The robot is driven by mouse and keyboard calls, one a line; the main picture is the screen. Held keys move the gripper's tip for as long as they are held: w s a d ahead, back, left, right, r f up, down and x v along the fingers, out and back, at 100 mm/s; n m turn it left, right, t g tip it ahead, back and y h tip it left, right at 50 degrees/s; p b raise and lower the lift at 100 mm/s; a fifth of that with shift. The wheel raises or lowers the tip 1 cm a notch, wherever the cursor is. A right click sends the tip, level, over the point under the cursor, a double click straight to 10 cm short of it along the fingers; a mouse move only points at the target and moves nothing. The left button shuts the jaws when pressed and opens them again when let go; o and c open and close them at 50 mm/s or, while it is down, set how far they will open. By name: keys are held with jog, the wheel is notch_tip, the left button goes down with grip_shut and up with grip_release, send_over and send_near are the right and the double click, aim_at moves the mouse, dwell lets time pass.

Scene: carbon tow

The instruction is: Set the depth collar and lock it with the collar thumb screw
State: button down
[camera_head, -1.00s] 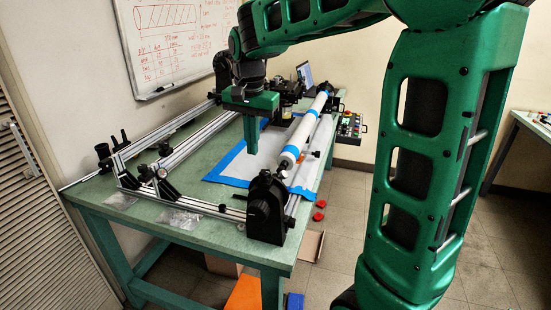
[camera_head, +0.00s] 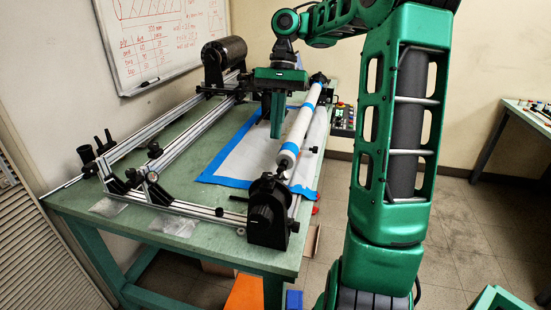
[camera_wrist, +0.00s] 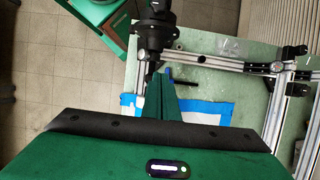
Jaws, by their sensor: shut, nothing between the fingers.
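My gripper (camera_head: 277,136) is shut and empty, pointing down over the bench just left of the white tube with blue bands (camera_head: 298,132). In the wrist view its closed fingers (camera_wrist: 160,98) point towards the black end unit (camera_wrist: 154,35). That unit also stands at the tube's near end in the head view (camera_head: 267,212). I cannot pick out the depth collar or its thumb screw with certainty. A small black knob (camera_head: 314,150) shows right of the tube, and another (camera_head: 220,211) on the front rail; I cannot tell whether either belongs to the collar.
Aluminium rails (camera_head: 178,150) with black brackets run along the left of the green bench (camera_head: 75,196). A dark drum (camera_head: 224,60) stands at the back. A blue-bordered sheet (camera_head: 228,166) lies beneath my gripper. Clear bags (camera_head: 173,225) lie near the front edge.

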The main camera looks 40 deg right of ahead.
jog(key=shift+s+d, duration=0.25)
jog(key=shift+d, duration=0.55)
jog(key=shift+f, duration=0.1)
send_over(279, 172)
jog(key=d, duration=0.1)
jog(key=shift+w+f, duration=0.25)
jog(key=shift+f, duration=1.1)
jog(key=shift+w+f, duration=0.2)
jog(key=shift+f, duration=1.15)
jog(key=shift+x, duration=1.75)
jog(key=shift+s, duration=0.1)
